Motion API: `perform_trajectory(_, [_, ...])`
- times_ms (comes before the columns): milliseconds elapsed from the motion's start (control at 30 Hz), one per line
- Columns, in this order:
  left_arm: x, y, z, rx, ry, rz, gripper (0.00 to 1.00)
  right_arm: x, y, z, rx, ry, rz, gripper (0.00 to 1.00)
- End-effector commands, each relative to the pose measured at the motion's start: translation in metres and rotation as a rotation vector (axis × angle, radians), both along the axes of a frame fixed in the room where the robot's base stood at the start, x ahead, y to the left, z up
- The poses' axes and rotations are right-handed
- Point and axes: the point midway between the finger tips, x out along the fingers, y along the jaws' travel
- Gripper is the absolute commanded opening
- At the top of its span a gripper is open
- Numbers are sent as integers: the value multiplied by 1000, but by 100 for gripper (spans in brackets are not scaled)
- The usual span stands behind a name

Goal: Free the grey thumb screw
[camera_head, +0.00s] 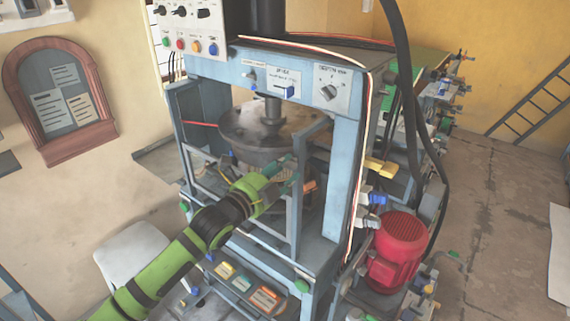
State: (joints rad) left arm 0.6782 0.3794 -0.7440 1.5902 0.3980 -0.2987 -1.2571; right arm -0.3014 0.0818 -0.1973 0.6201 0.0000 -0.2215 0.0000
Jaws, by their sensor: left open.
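The light-blue plate press (345,150) stands in the middle, with a round dark press plate (262,127) inside its frame. My green left arm reaches in from the lower left. My left gripper (287,180) is open at the front of the press, in front of the space below the round plate. It looks small and dark, and I cannot tell whether it touches the press. I cannot make out the grey thumb screw for certain; it may be hidden by the gripper or too small to tell. My right gripper is not in view.
A control box (188,25) with knobs and coloured buttons is above left. A red motor (398,252) stands at the right, beside hanging black cables (410,100). An upright bar (294,215) of the press's front guard is close to my gripper. The floor (500,200) at the right is mostly clear.

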Motion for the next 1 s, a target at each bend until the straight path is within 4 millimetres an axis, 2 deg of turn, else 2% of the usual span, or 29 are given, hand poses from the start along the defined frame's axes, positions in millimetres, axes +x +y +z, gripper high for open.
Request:
perform_trajectory(133, [6,-5,0,1,1,1,42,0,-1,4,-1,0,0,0])
perform_trajectory(400, [7,-5,-1,0,0,1,42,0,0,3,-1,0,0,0])
perform_trajectory(433, [7,-5,-1,0,0,1,34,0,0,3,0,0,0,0])
perform_trajectory(467, [7,-5,-1,0,0,1,22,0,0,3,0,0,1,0])
perform_trajectory(500, [7,-5,-1,0,0,1,6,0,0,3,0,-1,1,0])
perform_trajectory(533, [7,-5,-1,0,0,1,0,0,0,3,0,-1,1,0])
perform_trajectory(1000, [7,-5,-1,-40,30,1,0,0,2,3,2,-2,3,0])
